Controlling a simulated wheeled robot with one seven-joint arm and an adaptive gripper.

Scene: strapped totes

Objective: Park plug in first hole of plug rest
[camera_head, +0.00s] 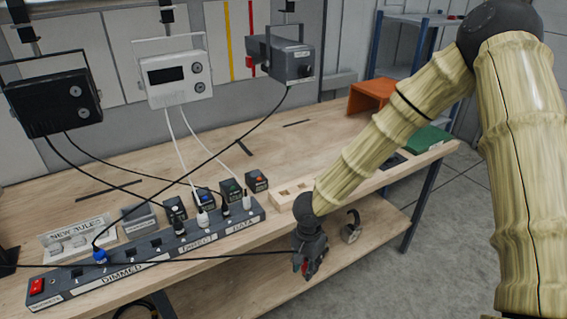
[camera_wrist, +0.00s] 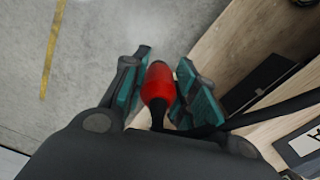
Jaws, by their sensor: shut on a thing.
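My gripper (camera_head: 311,262) hangs in front of the bench's front edge, above the lower shelf. It is shut on a red plug (camera_wrist: 158,84), which sits between the teal finger pads in the wrist view. A black cable (camera_head: 215,259) runs from the gripper leftward across the bench front. A pale wooden block with square holes (camera_head: 285,189), apparently the plug rest, lies on the bench up and left of the gripper. My arm partly hides its right part.
A long grey power strip (camera_head: 150,272) with a red switch, a blue plug (camera_head: 99,255) and several other plugs lies along the bench front. Devices with hanging cables are mounted behind. Floor is clear at right.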

